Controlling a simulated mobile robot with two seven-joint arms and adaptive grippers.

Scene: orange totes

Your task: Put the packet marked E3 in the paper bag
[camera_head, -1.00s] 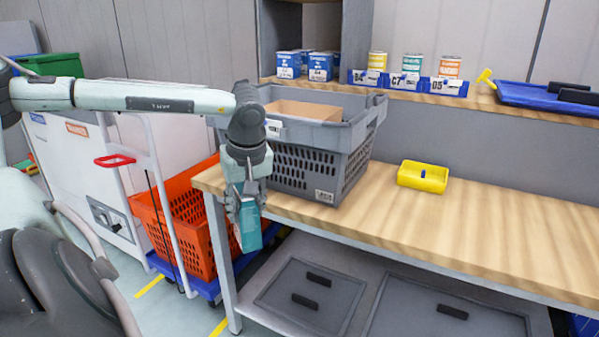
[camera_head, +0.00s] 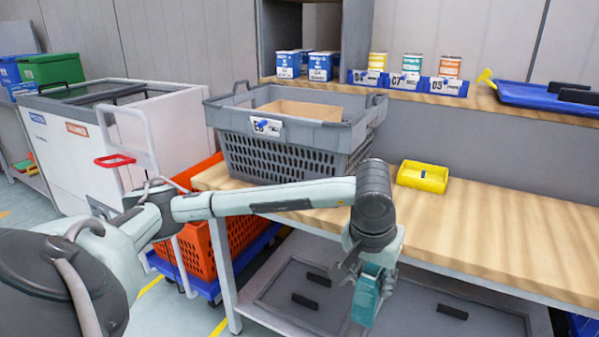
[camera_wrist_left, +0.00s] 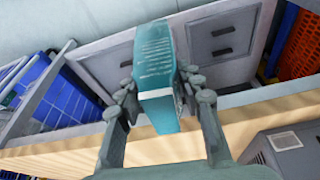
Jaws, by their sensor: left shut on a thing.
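My left gripper (camera_head: 367,272) is shut on a teal packet (camera_head: 365,305), which hangs below the fingers in front of the workbench's front edge. In the left wrist view the packet (camera_wrist_left: 155,65) sits between the two fingers (camera_wrist_left: 162,92), with pale lines of print too small to read. I cannot make out a mark E3 on the packet itself. A label that seems to read E3 (camera_head: 267,126) is on the front of a grey crate (camera_head: 290,160). I see no clear paper bag. My right gripper is out of view.
The grey crate stands on the wooden bench (camera_head: 500,215) with a tan open box (camera_head: 300,107) inside. A yellow tray (camera_head: 422,177) lies to its right. An orange tote (camera_head: 235,235) stands left of the bench. A lower shelf (camera_head: 400,295) is underneath. The bench's right side is clear.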

